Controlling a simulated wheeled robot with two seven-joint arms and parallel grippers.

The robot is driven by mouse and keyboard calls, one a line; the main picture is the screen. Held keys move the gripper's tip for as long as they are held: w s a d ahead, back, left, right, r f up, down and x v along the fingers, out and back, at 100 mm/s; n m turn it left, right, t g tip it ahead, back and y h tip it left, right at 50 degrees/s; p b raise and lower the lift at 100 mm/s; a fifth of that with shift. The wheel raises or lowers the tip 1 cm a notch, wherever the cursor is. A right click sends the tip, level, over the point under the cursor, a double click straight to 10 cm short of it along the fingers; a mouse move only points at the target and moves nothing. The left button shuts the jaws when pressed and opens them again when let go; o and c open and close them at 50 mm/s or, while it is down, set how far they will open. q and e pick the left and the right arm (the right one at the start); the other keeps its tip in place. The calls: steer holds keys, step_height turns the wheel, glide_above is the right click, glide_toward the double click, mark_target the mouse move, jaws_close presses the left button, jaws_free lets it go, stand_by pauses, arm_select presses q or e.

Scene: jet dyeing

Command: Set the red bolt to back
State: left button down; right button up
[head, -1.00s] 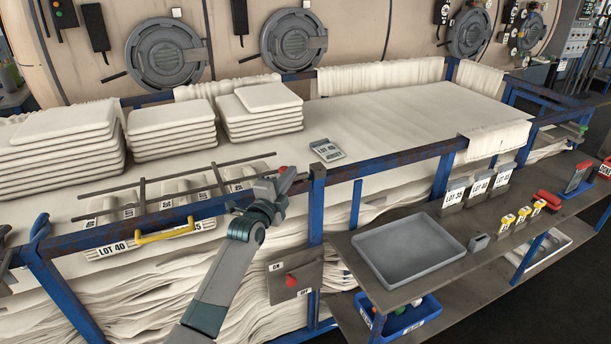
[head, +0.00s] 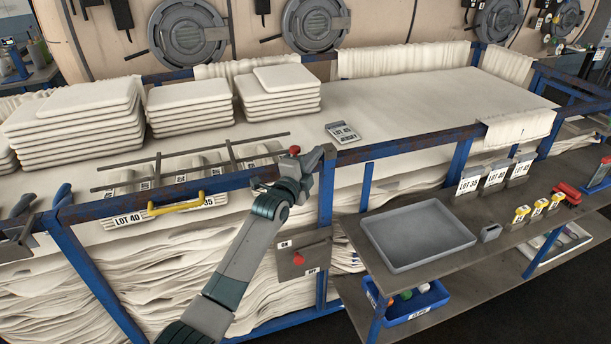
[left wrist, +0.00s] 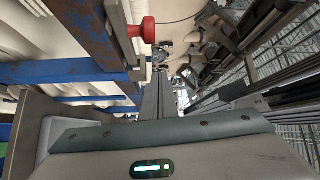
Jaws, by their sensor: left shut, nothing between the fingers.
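The red bolt shows as a red knob (head: 294,150) at the blue front rail, by the right end of the grey bar rack. It also shows as a red knob on a metal stem (left wrist: 143,29) at the upper left of the left wrist view. My left gripper (head: 321,152) is beside it, just to its right in the head view, with its fingers shut and empty. In the left wrist view the fingers (left wrist: 158,85) point away, below and right of the knob. I cannot tell whether they touch it. My right gripper is not in view.
A panel with another red knob (head: 298,258), marked ON and OFF, hangs below the rail. A blue post stands close to the gripper. A yellow handle (head: 176,206) is on the rail to the left. A grey tray (head: 418,262) stands on the shelf at right.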

arm_select(q)
steer(key=b+v, duration=0.3)
steer(key=v, duration=0.6)
steer(key=shift+a, duration=0.4)
steer(key=shift+f, duration=0.15)
